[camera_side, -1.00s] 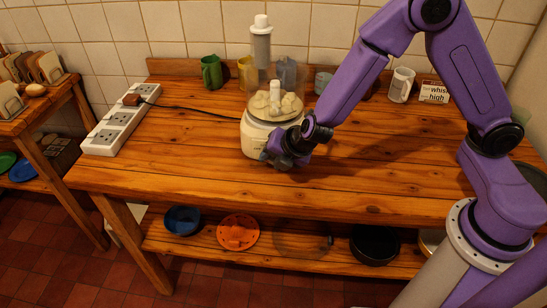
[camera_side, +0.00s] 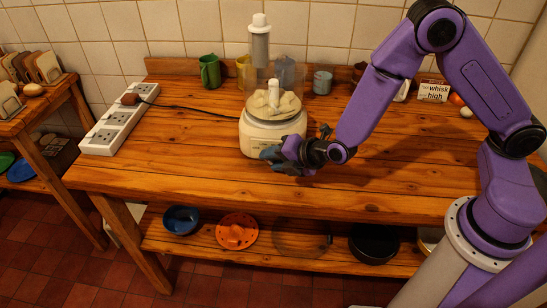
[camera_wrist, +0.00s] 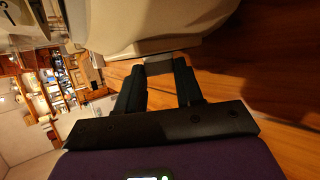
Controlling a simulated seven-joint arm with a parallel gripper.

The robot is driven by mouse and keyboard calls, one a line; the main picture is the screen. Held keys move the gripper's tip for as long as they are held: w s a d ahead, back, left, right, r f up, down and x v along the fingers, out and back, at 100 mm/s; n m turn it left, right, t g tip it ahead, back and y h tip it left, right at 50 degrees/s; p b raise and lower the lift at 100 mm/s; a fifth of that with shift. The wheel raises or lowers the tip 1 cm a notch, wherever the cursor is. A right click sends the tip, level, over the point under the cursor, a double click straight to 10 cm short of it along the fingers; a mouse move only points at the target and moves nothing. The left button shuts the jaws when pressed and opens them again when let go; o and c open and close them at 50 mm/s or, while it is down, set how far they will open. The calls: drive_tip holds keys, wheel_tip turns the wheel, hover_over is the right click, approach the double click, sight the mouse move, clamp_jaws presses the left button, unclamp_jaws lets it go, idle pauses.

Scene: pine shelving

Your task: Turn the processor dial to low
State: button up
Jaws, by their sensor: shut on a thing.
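The food processor (camera_side: 256,139) stands on the wooden table, with a cream base and a clear bowl holding pale chunks. A clear lid and a feed tube with a white-topped pusher rise above it. My gripper (camera_side: 268,153) is at the lower front right of the base. In the wrist view its two dark fingers (camera_wrist: 160,70) reach to the cream base (camera_wrist: 150,25) and are shut on a small greyish piece between their tips, the dial (camera_wrist: 172,65). The dial's marks and setting cannot be read. In the side view my gripper hides the dial.
A power strip (camera_side: 117,130) with a plugged-in cord lies on the left. A green mug (camera_side: 210,71) and other mugs stand along the back. A card reading "whisk high" (camera_side: 433,91) stands at the back right. The table front is clear. Bowls and discs lie on the lower shelf.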

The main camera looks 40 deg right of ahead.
drive_tip(key=shift+s+d+f+m+t+y, duration=0.15)
drive_tip(key=shift+m+t+y, duration=0.1)
drive_tip(key=shift+t+y, duration=0.35)
drive_tip(key=shift+d+f+m+t+y, duration=0.15)
drive_tip(key=shift+m+t+y, duration=0.15)
drive_tip(key=shift+t, duration=0.5)
drive_tip(key=shift+a, duration=0.1)
drive_tip(key=o, duration=1)
drive_tip(key=shift+o, duration=0.2)
drive_tip(key=shift+a, duration=0.1)
drive_tip(key=shift+r+n+g+h, duration=0.25)
drive_tip(key=shift+g+h, duration=0.25)
drive_tip(key=shift+g, duration=0.25)
drive_tip(key=shift+r+n+g+h, duration=0.1)
drive_tip(key=shift+n+g+h, duration=0.2)
drive_tip(key=shift+g+h, duration=0.35)
drive_tip(key=shift+w+a+r+n+g+h, duration=0.1)
drive_tip(key=shift+w+a+n+g+h, duration=0.1)
drive_tip(key=shift+g+h, duration=0.3)
drive_tip(key=shift+w+a+r+n+g+h, duration=0.1)
drive_tip(key=shift+n+g+h, duration=0.15)
drive_tip(key=shift+g, duration=0.45)
